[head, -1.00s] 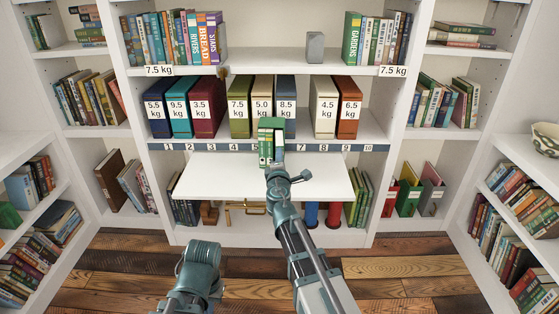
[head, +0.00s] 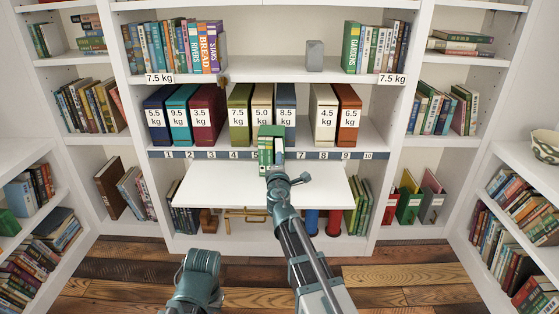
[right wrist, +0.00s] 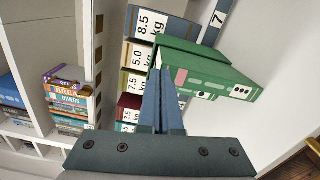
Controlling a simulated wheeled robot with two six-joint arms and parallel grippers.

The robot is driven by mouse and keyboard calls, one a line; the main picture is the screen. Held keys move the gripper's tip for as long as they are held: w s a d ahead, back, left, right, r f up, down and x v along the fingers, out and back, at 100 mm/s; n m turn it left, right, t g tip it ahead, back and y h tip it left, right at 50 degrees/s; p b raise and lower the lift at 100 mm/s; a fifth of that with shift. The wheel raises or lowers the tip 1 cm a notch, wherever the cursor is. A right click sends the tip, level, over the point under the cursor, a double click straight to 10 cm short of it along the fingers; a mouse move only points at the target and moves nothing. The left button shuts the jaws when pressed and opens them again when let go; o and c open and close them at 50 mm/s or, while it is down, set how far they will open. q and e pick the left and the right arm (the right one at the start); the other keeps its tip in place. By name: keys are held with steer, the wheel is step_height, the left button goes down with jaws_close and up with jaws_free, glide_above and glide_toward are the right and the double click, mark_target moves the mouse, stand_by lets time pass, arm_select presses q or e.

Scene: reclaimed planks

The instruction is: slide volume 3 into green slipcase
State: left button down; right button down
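A green slipcase (head: 408,208) stands on the lower right shelf, between a red one (head: 390,204) and a grey one (head: 431,207). My left arm shows at the bottom; its fingertips are not in view.
A white pull-out board (head: 220,184) lies below the held book. Behind it stand weight-labelled boxes, such as the 7.5 kg box (head: 240,128) and orange 6.5 kg box (head: 349,125), above a numbered strip (head: 335,155). There is a gap between 8.5 and 4.5 kg.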

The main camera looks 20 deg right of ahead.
mark_target(280, 150)
steer(key=shift+x, duration=4.3)
stand_by(0.4)
steer(key=shift+v, duration=1.5)
steer(key=shift+s, duration=0.1)
